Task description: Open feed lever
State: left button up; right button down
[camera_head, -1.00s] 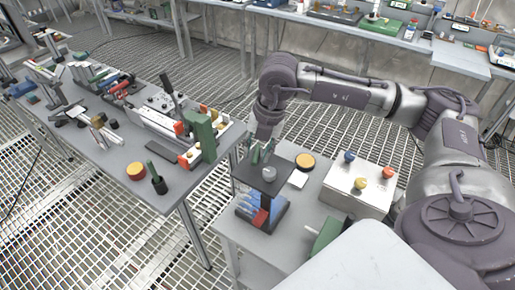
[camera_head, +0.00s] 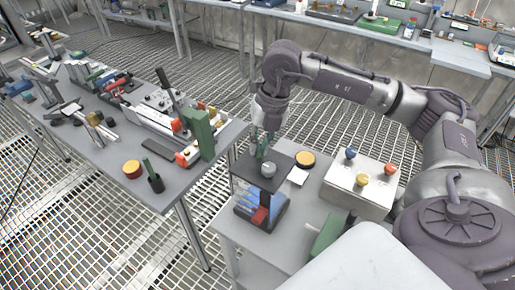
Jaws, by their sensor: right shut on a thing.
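A small device with a dark top plate (camera_head: 283,163), a blue base (camera_head: 246,211) and a red part (camera_head: 260,215) stands on the small grey table. A grey round knob (camera_head: 268,170) and a small green upright piece (camera_head: 262,149) show at the plate. My right gripper (camera_head: 264,140) points down at the plate's far side and is shut at the green piece, which looks like the lever. The fingertips are tiny and partly hidden, so the exact contact is unclear. My left gripper is not in view.
A white box (camera_head: 352,198) with blue, yellow and red knobs stands right of the device. A yellow disc (camera_head: 305,159) lies between them. A green part (camera_head: 326,236) is in front. The left bench (camera_head: 188,181) is crowded with tools and a tall green block (camera_head: 202,134).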

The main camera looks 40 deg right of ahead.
jog(key=n+b, duration=0.1)
jog(key=n, duration=0.1)
jog(key=d+n+b, duration=0.1)
jog(key=n, duration=0.1)
jog(key=shift+f+n+g, duration=0.1)
jog(key=shift+n+g, duration=0.2)
jog(key=shift+g, duration=0.1)
jog(key=n, duration=0.2)
jog(key=d+n+g+b, duration=0.1)
jog(key=n, duration=0.2)
jog(key=shift+w+d, duration=0.15)
jog(key=shift+w, duration=0.05)
jog(key=shift+n, duration=0.3)
jog(key=c, duration=1.2)
grip_release()
jog(key=shift+o, duration=0.2)
notch_tip(320, 180, up, 12)
jog(key=d, duration=0.2)
jog(key=shift+w, duration=0.45)
jog(key=shift+d, duration=0.15)
